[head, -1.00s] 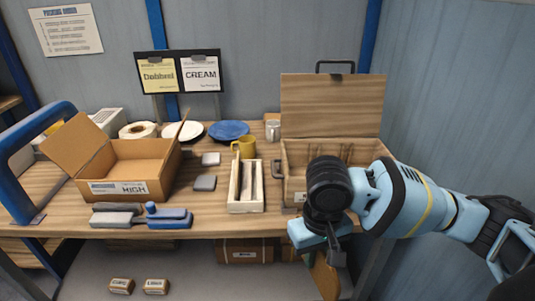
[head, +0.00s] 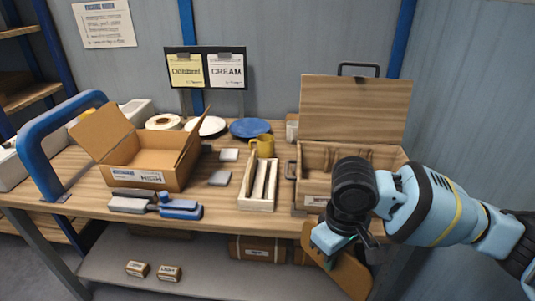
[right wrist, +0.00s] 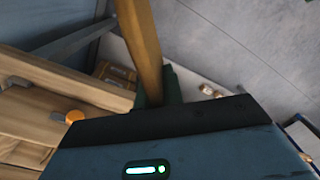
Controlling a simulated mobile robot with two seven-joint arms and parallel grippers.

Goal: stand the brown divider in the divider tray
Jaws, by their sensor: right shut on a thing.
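My right gripper (head: 336,247) is shut on the brown divider (head: 345,275), a flat brown board with a rounded edge. It holds the divider tilted, in front of the bench's front edge and below the bench top. The divider (right wrist: 139,40) also shows edge-on in the right wrist view, running up from the dark green fingers (right wrist: 157,88). A narrow pale wooden tray (head: 258,205) with long slats, which seems to be the divider tray, stands on the bench left of the gripper. My left gripper is not in view.
A lidded wooden chest (head: 312,188) stands behind my right gripper, its lid up. An open cardboard box (head: 150,180), a yellow mug (head: 262,142), plates and grey blocks share the bench. Small boxes (head: 168,273) sit on the shelf below.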

